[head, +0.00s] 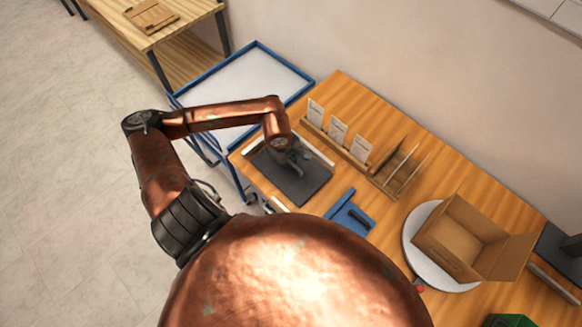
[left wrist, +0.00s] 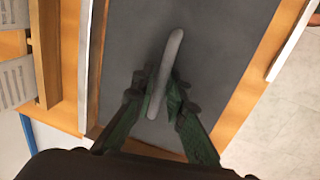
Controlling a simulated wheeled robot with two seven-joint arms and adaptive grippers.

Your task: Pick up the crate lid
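The dark grey flat panel (head: 312,184), which I take to be the crate lid, lies on the wooden table and also fills the middle of the left wrist view (left wrist: 130,35). A light grey bar handle (left wrist: 175,48) stands out from it. My left gripper (head: 298,160) is over the panel. In the left wrist view its green-padded fingers (left wrist: 161,90) are closed in on both sides of the bar and seem to touch it. The gripper hides part of the panel in the head view. My right gripper is not in view.
White strips flank the panel. A wooden rack with cards (head: 337,132) stands behind it. A blue piece with a dark handle (head: 350,215) lies nearby. An open cardboard box (head: 450,240) sits on a white round plate (head: 411,240). A blue-framed cart (head: 250,75) adjoins the table.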

